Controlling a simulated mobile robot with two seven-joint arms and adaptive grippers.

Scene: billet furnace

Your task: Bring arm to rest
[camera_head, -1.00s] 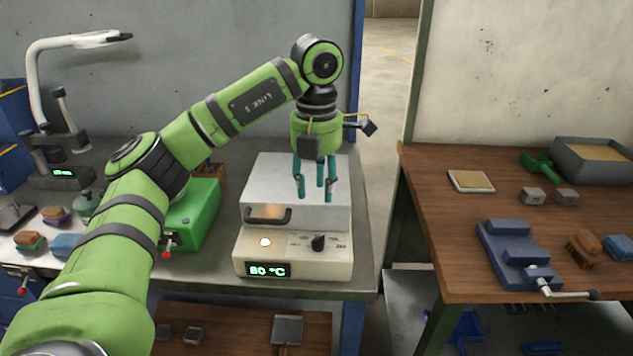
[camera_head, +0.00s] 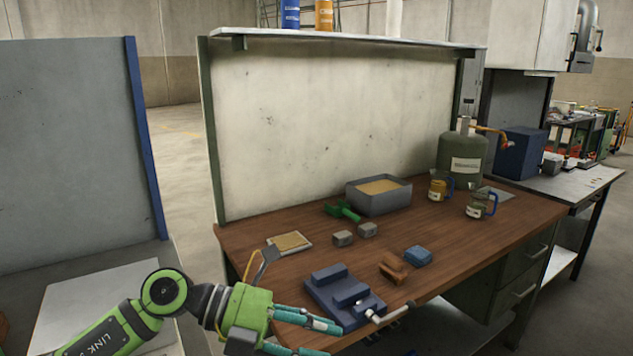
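My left arm comes in from the bottom left with its green wrist lying level. The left gripper (camera_head: 318,338) points right, in front of the wooden bench's near left edge. Its teal fingers are spread apart with nothing visible between them, and the lower one is cut off by the frame's bottom edge. The blue vise (camera_head: 340,295) lies just above and beyond the fingers in the picture; I cannot tell the exact gap. My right gripper is not in view.
The wooden bench (camera_head: 480,240) holds a sand-filled grey tray (camera_head: 378,194), a green tool (camera_head: 342,211), small metal blocks (camera_head: 343,238), a brown brush (camera_head: 393,268) and a blue block (camera_head: 418,255). A green canister (camera_head: 462,165) and two jugs (camera_head: 437,187) stand behind. Floor shows between the benches.

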